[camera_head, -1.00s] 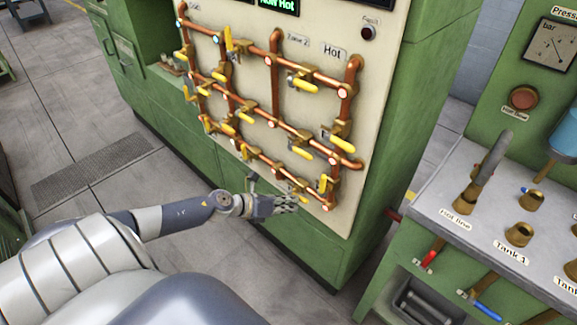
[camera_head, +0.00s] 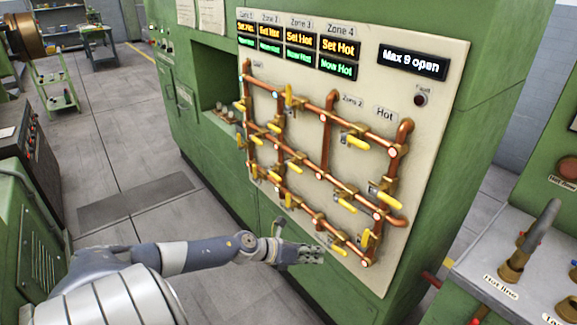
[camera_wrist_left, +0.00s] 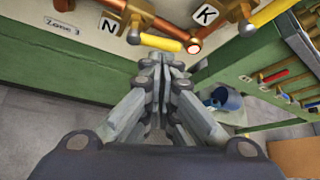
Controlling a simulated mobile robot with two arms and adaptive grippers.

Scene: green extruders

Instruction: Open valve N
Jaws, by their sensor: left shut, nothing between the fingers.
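Valve N has a yellow lever (camera_wrist_left: 160,42) beside its "N" label (camera_wrist_left: 108,25) in the left wrist view. The lever lies roughly along its copper pipe. In the head view, what looks like the same lever (camera_head: 345,248) is on the bottom pipe row at the panel's lower right. My left gripper (camera_head: 320,255) is shut and empty, just left of and below that lever. In the left wrist view its fingertips (camera_wrist_left: 165,70) point at the lever, close below it in the picture. I cannot tell whether they touch. My right gripper is not in view.
Neighbouring valve K has a yellow lever (camera_wrist_left: 272,12) just right of N. The cream panel (camera_head: 420,110) carries several more valves and a "Max 9 open" display (camera_head: 412,62). A bench with pipe fittings (camera_head: 515,260) stands at the right.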

